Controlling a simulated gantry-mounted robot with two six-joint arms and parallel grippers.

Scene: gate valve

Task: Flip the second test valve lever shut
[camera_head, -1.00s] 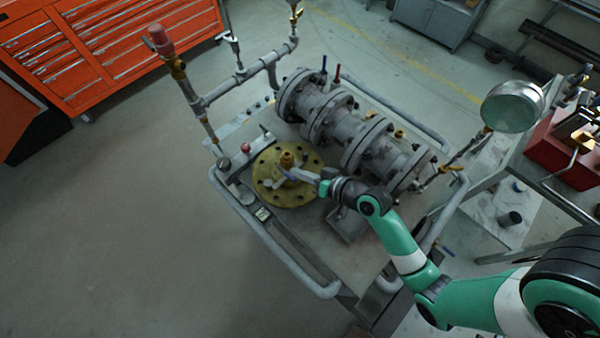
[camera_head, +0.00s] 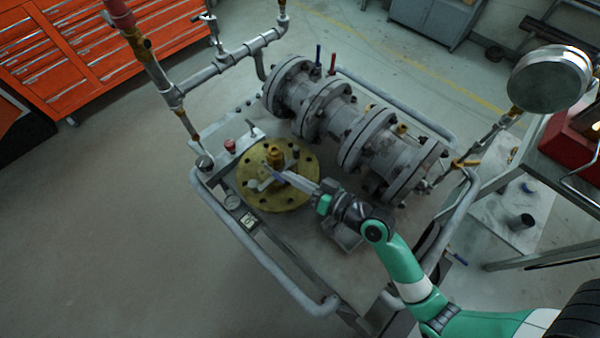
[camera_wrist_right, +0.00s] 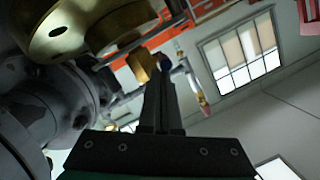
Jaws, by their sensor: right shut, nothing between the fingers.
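A round brass flange (camera_head: 252,194) with bolt holes lies on the cart, with a brass stem fitting (camera_head: 274,157) upright at its centre. My right gripper (camera_head: 277,174) is beside this fitting, its fingers shut and empty. In the right wrist view the shut fingers (camera_wrist_right: 162,68) point up past a brass hex part (camera_wrist_right: 143,65), with a small dark blue part (camera_wrist_right: 174,47) near their tips. I cannot tell whether they touch. A blue lever (camera_head: 318,54) and a red lever (camera_head: 333,63) stand upright behind the grey valve body. Which lever is the second test valve's is unclear. My left gripper is out of view.
The grey flanged valve body (camera_head: 345,125) lies behind the brass flange. Pipe rails (camera_head: 262,268) edge the cart. A pressure gauge (camera_head: 548,80) rises at right, and a red-capped pipe (camera_head: 120,14) at left. The floor at left is clear.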

